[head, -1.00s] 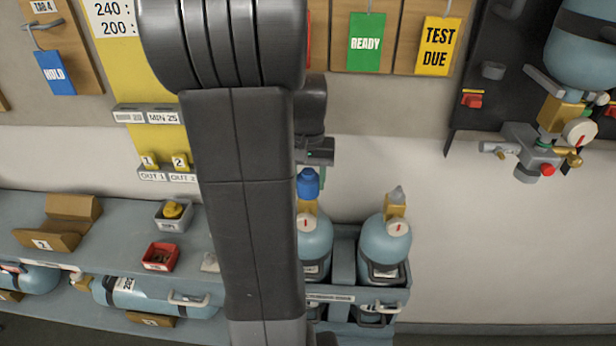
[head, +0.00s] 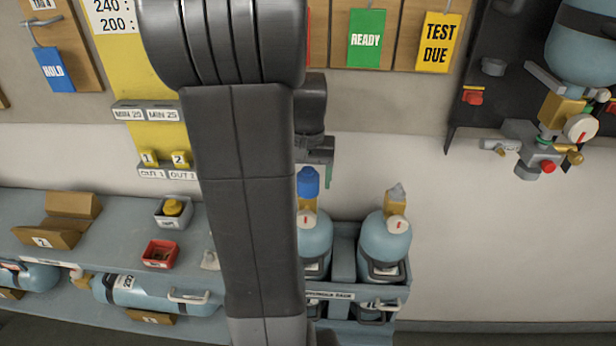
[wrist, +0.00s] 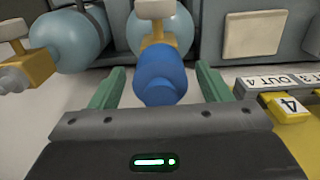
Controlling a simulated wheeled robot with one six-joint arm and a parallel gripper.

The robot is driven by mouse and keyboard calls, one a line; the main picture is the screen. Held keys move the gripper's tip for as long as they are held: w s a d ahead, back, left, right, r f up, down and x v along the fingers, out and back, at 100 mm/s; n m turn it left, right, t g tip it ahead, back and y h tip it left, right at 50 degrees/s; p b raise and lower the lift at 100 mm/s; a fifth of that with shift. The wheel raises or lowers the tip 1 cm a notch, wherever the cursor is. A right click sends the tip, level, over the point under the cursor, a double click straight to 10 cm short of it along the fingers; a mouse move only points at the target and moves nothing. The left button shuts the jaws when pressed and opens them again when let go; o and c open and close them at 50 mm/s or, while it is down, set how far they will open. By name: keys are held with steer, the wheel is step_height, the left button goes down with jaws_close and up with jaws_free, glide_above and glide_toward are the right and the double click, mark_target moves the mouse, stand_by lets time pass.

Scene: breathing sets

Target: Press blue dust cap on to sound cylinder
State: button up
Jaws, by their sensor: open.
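The blue dust cap (head: 308,184) sits upright on top of the brass valve (head: 308,204) of the left cylinder (head: 315,240) in the rack. In the wrist view the cap (wrist: 158,75) lies between my gripper's (wrist: 158,70) two green fingers, with a gap showing on each side. My gripper is open, just above and around the cap. In the head view my arm hides the cylinder's left side and most of the gripper; one green finger shows right of the cap. I cannot tell how far down the cap is seated.
A second cylinder (head: 386,238) with a grey-tipped valve stands close on the right in the same blue rack (head: 343,255). A grey bin (head: 173,215) and a red bin (head: 160,254) sit on the shelf at left. The wall right of the rack is clear.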

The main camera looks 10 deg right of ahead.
step_height(320, 180, up, 12)
steer(key=p, duration=0.8)
step_height(320, 180, down, 12)
steer(key=b, duration=0.8)
steer(key=shift+r, duration=0.15)
stand_by(0.4)
step_height(320, 180, up, 12)
steer(key=p, duration=0.9)
step_height(320, 180, down, 12)
steer(key=b, duration=0.9)
steer(key=shift+f, duration=0.2)
step_height(320, 180, up, 9)
steer(key=p, duration=0.5)
steer(key=shift+r+p, duration=0.1)
steer(key=shift+p, duration=0.3)
steer(key=shift+r, duration=0.1)
